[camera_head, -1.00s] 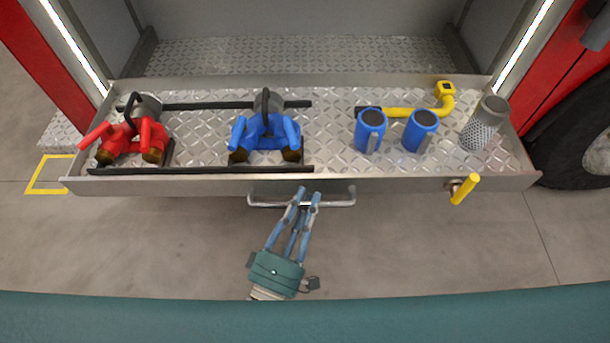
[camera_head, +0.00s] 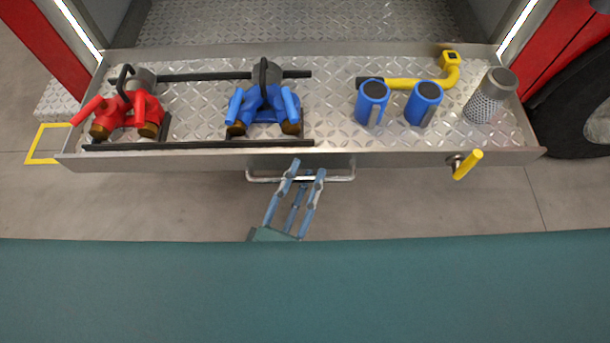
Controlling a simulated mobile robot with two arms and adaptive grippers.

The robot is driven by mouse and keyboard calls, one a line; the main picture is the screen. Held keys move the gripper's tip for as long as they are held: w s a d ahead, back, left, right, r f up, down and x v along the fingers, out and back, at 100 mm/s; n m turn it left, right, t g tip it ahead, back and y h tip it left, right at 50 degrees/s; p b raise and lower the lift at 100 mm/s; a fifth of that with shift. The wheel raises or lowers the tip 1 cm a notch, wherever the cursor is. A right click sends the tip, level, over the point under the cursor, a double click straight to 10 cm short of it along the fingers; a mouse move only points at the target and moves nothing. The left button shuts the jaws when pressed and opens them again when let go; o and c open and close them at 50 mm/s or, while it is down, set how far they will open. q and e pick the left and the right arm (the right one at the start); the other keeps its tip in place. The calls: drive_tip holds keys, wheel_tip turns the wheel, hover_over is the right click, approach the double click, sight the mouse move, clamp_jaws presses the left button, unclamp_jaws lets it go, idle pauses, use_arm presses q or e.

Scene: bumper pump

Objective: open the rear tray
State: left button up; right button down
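The rear tray (camera_head: 205,160) is a wide metal drawer with a diamond-plate floor, standing out from the compartment. Its bar handle (camera_head: 338,179) is on the front face, below the rim. My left gripper (camera_head: 309,167) is at the middle of the handle, with its blue-grey fingers spread apart and overlapping the bar in the picture. It looks open, and I cannot tell whether the fingers touch the bar. The gripper's base is partly hidden at the bottom. My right gripper is not in view.
The tray holds a red fitting (camera_head: 128,115), a blue fitting (camera_head: 263,110), two blue cylinders (camera_head: 371,103), a yellow pipe (camera_head: 410,83) and a mesh strainer (camera_head: 490,97). A yellow lever (camera_head: 467,164) sticks out at the front right. A wheel (camera_head: 580,110) stands at right.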

use_arm(q)
drive_tip(key=v, duration=1.2)
idle(0.3)
